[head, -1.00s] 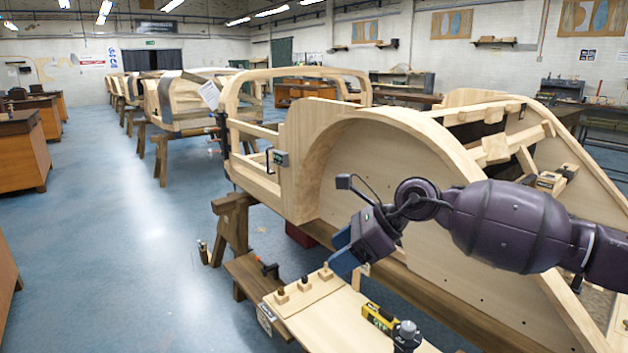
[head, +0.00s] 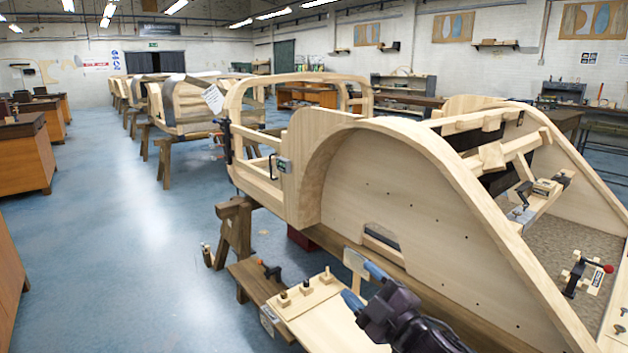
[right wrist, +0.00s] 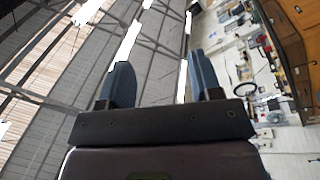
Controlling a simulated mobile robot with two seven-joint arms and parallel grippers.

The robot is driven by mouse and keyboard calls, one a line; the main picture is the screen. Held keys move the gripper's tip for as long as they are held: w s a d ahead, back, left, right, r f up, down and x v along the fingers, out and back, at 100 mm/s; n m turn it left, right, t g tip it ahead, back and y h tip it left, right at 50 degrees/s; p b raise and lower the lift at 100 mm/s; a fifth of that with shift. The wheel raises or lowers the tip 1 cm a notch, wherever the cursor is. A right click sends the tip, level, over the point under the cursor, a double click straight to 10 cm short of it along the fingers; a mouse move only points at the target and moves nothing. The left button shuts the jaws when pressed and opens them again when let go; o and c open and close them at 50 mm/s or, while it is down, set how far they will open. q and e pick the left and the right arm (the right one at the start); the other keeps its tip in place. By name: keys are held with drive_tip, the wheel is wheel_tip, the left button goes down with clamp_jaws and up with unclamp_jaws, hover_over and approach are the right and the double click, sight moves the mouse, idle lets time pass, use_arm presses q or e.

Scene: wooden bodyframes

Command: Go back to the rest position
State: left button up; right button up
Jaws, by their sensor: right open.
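My right gripper (head: 364,287) is low in the head view, over the light wooden board in front of the bodyframe. Its two blue fingers are apart and nothing is between them. In the right wrist view the open fingers (right wrist: 158,82) point toward the ceiling and a far wall, with empty air between them. The large wooden bodyframe (head: 400,185) with its curved arch stands behind the gripper. My left gripper is not in view.
The board (head: 310,311) bears several small knobbed pieces. Trestles (head: 236,230) hold the bodyframe. A clamp with a red knob (head: 585,273) is at the right inside the frame. Blue floor (head: 130,270) is clear on the left, with wooden benches (head: 22,160) beyond.

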drive_tip(key=s+d+f+m+h+p, duration=0.1)
drive_tip(key=s+d+f+m+h, duration=0.45)
drive_tip(key=d+f+m, duration=0.35)
drive_tip(key=s+d+f+m+g+h, duration=0.2)
drive_tip(key=s+f, duration=0.4)
drive_tip(key=s, duration=0.3)
drive_tip(key=s+d+f+m+g+h+p, duration=0.1)
drive_tip(key=s+d+f, duration=0.3)
drive_tip(key=s, duration=0.5)
drive_tip(key=s+d+f+m+g+h+p, duration=0.1)
drive_tip(key=s+d+f+m+g+h, duration=0.1)
drive_tip(key=s+f, duration=0.6)
drive_tip(key=shift+s+d+m+g+h, duration=0.4)
drive_tip(key=shift+d+m, duration=0.35)
drive_tip(key=shift+m, duration=0.25)
